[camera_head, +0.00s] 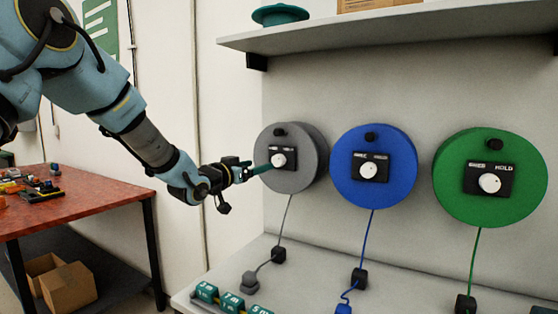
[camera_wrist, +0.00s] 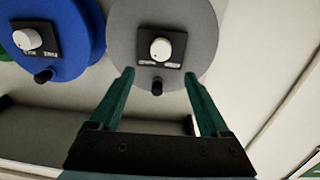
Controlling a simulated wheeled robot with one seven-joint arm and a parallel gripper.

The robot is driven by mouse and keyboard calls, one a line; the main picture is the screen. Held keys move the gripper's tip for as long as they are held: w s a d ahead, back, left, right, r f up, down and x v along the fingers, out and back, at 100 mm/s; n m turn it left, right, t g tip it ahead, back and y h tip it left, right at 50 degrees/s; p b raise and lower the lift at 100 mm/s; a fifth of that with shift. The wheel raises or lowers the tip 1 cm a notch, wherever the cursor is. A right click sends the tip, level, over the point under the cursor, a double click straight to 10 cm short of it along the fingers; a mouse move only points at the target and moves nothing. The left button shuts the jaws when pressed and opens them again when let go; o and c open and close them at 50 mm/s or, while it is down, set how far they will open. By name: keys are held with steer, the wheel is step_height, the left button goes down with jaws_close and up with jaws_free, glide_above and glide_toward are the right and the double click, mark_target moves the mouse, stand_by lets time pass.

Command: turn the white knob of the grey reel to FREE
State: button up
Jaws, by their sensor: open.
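The grey reel (camera_head: 305,180) is a round disc on the wall, the leftmost of three in the head view. Its white knob (camera_head: 278,160) sits on a black label plate; in the head view a finger comes close beside it. In the wrist view the grey reel (camera_wrist: 200,20) fills the upper middle, with the white knob (camera_wrist: 161,49) on its plate. The plate's lettering is too small to read. My gripper (camera_wrist: 158,85) is open, its two green fingers spread on either side below the knob with nothing between them. In the head view my gripper (camera_head: 256,168) reaches the reel from the left.
A blue reel (camera_head: 400,175) and a green reel (camera_head: 520,185) hang to the right, each with a white knob. Cords run down to black blocks on the lower ledge (camera_head: 330,262). A shelf (camera_head: 400,28) juts out above. A red table (camera_head: 80,208) stands at left.

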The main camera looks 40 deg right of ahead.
mark_target(276, 160)
steer(key=p+x, duration=0.3)
steer(key=x, duration=0.6)
steer(key=shift+d+p, duration=0.15)
steer(key=shift+p, duration=0.2)
steer(key=shift+w+d, duration=0.2)
steer(key=shift+d, duration=0.3)
jaws_close()
